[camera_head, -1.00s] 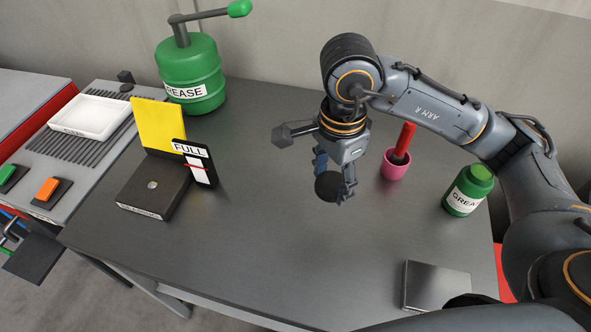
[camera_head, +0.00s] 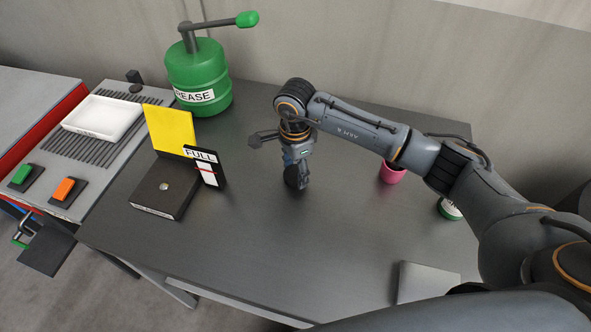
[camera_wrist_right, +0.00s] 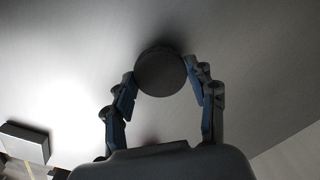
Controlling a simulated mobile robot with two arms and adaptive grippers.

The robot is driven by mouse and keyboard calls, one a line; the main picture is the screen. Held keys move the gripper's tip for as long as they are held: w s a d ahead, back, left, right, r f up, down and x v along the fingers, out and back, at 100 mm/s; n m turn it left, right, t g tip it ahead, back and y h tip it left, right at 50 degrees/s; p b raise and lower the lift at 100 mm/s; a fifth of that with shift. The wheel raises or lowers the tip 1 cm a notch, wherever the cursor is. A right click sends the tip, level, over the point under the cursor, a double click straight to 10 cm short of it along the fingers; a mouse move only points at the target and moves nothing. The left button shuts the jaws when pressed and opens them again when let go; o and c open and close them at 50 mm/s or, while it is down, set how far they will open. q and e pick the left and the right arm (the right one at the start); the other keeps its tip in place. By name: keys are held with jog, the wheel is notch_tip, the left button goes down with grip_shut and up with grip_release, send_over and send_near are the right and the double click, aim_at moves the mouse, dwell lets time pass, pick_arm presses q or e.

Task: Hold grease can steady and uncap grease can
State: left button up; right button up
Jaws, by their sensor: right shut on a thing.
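The small green grease can (camera_head: 449,208) with a white label stands at the right of the table, mostly hidden behind my right arm. My right gripper (camera_head: 300,181) is over the middle of the table, well to the left of the can. It is shut on a dark round disc, which looks like a cap (camera_wrist_right: 160,73). In the wrist view the fingers of my right gripper (camera_wrist_right: 162,88) touch the disc's two sides. Whether the disc touches the table is unclear. My left gripper is not in view.
A large green grease container (camera_head: 200,75) with a lever stands at the back left. A dark box (camera_head: 165,188), a yellow panel (camera_head: 168,128) and a FULL sign (camera_head: 206,170) are left. A pink cup (camera_head: 391,174) is partly behind my arm. The front middle of the table is clear.

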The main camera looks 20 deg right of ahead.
jog(key=shift+f, duration=0.75)
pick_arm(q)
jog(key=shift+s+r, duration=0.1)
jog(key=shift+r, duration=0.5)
pick_arm(e)
jog(key=shift+f, duration=0.1)
jog(key=shift+f, duration=0.2)
jog(key=o, duration=1.3)
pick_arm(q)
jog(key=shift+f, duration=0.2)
pick_arm(e)
jog(key=shift+r, duration=0.1)
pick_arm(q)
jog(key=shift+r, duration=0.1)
